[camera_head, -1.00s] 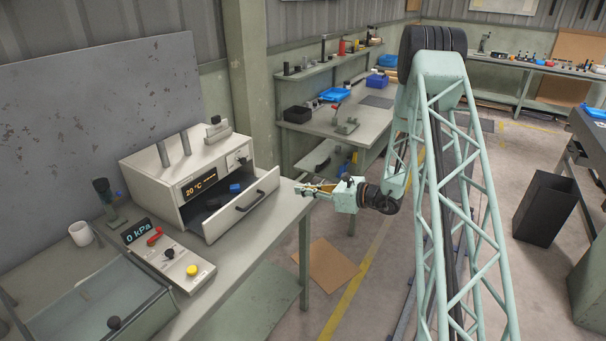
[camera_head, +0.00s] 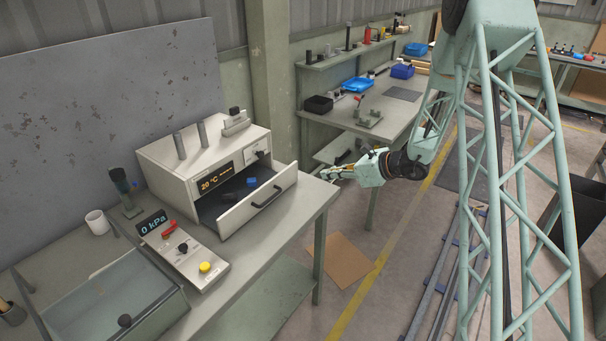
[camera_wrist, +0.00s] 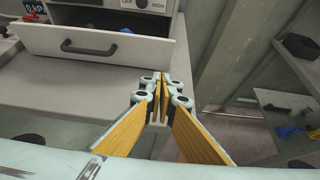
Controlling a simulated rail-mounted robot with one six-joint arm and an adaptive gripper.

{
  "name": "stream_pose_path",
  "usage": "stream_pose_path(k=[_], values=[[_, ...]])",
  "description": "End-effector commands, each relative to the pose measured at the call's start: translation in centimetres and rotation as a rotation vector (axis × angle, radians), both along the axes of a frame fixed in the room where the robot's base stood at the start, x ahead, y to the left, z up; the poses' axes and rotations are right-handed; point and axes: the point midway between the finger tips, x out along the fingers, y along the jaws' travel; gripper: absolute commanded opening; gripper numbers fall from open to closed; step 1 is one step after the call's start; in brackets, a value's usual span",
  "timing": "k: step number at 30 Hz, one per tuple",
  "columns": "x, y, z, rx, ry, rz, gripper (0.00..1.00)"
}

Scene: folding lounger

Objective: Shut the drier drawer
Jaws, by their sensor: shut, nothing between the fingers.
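The drier (camera_head: 200,160) is a cream box with an orange "20 °C" display, standing on the left bench. Its drawer (camera_head: 232,216) is pulled out, with a dark handle (camera_head: 266,197) on the front and a small blue item (camera_head: 252,182) inside. My gripper (camera_head: 326,173) is shut and empty, to the right of the drawer front and apart from it. In the wrist view the gripper (camera_wrist: 160,92) points toward the bench at the right of the drawer front (camera_wrist: 70,42). The drawer handle (camera_wrist: 88,49) shows at upper left there.
A control panel with a yellow button (camera_head: 205,267) and "0 kPa" display stands left of the drawer. A glass-sided tank (camera_head: 110,300) sits in front. A white mug (camera_head: 97,222) is farther left. The bench's right edge is near my gripper; open floor lies beyond.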

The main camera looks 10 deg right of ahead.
Motion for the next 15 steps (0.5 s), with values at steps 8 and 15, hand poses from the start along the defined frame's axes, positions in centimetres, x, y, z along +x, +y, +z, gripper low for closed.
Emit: stream_pose_path(k=[8, 15], values=[[0.2, 0.2, -0.2, 0.001, -0.001, 0.000, 0.00], [1.3, 1.3, -1.1, 0.001, 0.000, 0.001, 0.00]])
